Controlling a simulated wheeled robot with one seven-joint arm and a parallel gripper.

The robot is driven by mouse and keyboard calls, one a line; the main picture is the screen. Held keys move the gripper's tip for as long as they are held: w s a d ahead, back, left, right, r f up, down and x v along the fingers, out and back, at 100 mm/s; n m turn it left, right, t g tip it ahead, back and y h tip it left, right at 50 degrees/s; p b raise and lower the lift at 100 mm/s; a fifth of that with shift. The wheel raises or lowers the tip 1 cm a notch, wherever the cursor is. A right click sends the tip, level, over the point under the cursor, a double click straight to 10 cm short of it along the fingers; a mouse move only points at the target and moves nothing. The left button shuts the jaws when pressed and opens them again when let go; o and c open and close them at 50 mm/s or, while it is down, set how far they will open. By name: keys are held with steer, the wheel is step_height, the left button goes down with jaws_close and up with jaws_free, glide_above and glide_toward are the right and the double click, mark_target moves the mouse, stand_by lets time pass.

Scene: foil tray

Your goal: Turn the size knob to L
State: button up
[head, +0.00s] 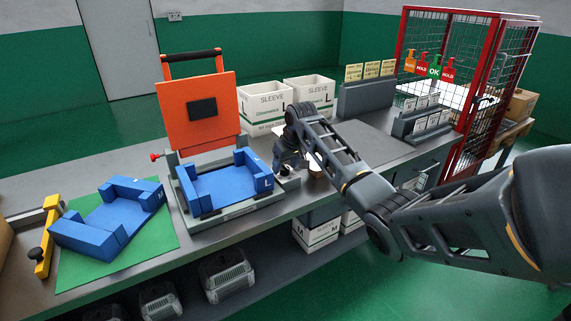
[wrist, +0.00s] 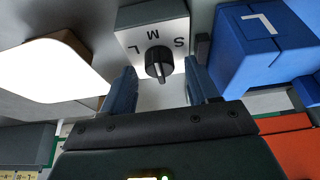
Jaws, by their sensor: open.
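The black size knob (wrist: 159,63) sits on a light grey plate (wrist: 178,28) marked S, M and L, seen upside down in the wrist view. S is right of the knob, M above it and L to the left. The knob's narrow grip runs roughly up and down in this view, nearest in line with M; which end is the pointer is hard to tell. My gripper (wrist: 160,78) is open, one finger on each side of the knob, with visible gaps. In the head view my gripper (head: 287,160) hides the knob beside the press.
A press with an open orange lid (head: 190,130) holds a blue L fixture (head: 222,188). Another blue fixture (head: 108,212) lies on a green mat (head: 150,245). Sleeve boxes (head: 265,103) stand behind, and a red cage (head: 462,70) stands at the right.

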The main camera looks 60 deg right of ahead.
steer(key=c, duration=1)
steer(key=shift+n, duration=0.4)
steer(key=n+y, duration=0.1)
steer(key=n, duration=0.1)
steer(key=n+y, duration=0.1)
steer(key=n, duration=0.1)
steer(key=shift+d+f+n+t, duration=0.15)
steer(key=shift+n+t, duration=0.15)
steer(key=n+y+b, duration=0.1)
steer(key=n+b, duration=0.1)
steer(key=n, duration=0.1)
steer(key=shift+d, duration=0.1)
steer(key=shift+n+y+b, duration=0.7)
steer(key=shift+n+b, duration=0.15)
steer(key=shift+n, duration=0.85)
